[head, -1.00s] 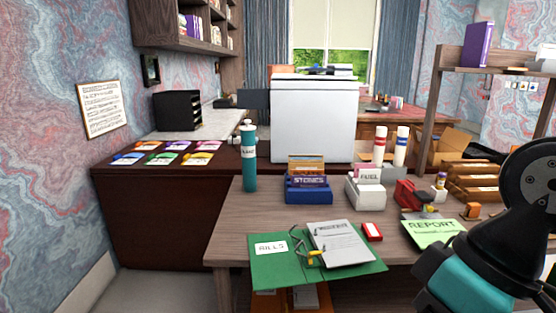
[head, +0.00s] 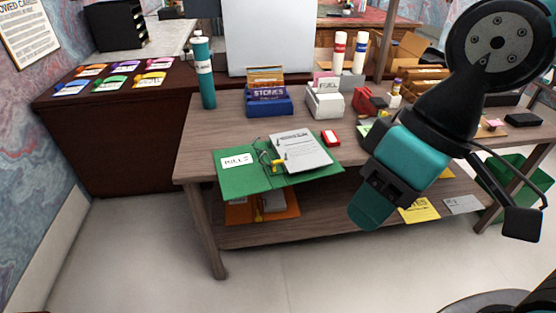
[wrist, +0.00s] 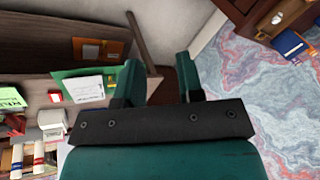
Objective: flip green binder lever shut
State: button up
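The binder also shows in the wrist view (wrist: 64,75), partly behind a finger. My gripper (head: 371,208) is in front of the desk, right of the binder and apart from it. In the wrist view my gripper (wrist: 158,78) has two teal fingers spread, with nothing between them.
A small red-and-white box (head: 331,138) sits close to the binder's right. Behind are a blue card holder (head: 270,104), a white FUEL holder (head: 325,101) and a teal bottle (head: 204,75). An orange binder (head: 262,207) lies on the lower shelf. Floor in front is clear.

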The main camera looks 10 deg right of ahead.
aim_at(273, 163)
jog(key=k, duration=0.6)
jog(key=u, duration=0.55)
jog(key=i, duration=1.15)
jog(key=z, duration=0.55)
